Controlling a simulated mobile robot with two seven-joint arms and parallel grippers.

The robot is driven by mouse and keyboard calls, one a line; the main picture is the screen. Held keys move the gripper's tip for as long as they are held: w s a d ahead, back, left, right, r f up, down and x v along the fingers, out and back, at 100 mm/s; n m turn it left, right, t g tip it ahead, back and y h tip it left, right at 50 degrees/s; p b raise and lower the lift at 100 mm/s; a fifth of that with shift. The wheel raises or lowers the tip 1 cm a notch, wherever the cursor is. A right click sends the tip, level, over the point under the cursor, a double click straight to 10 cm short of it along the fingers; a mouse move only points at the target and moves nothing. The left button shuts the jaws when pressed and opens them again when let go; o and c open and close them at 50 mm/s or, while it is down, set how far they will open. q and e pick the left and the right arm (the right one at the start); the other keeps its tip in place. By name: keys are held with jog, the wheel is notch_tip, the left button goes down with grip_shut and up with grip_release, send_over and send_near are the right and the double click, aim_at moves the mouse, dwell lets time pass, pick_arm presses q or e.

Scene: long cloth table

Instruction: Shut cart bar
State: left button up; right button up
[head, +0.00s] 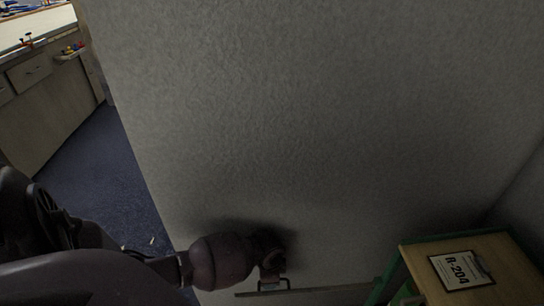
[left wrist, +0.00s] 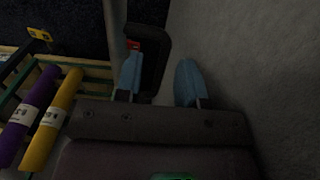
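The cart (head: 515,280) stands at the lower right in the head view, with a wooden top and green edges. A thin grey bar (head: 320,290) runs left from it along the bottom edge, close to the wall. My left gripper (head: 272,270) is above the bar's left end, in deep shadow. In the left wrist view its two blue fingers (left wrist: 160,80) are apart. A dark rounded plate (left wrist: 150,58) with a red spot lies behind and between them, and a grey rod (left wrist: 115,40) is just left. Whether a finger touches either is unclear. My right gripper is not in view.
A textured grey wall (head: 320,120) fills most of the head view, close beside my left gripper. A purple roll (left wrist: 28,115) and a yellow roll (left wrist: 52,118) lie over wooden slats. Blue floor (head: 105,180) is open at left, before a cabinet (head: 45,115).

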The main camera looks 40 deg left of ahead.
pick_arm(q)
jog(key=shift+c, duration=0.3)
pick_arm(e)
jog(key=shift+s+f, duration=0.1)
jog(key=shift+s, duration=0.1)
pick_arm(q)
jog(key=shift+f, duration=0.1)
grip_shut()
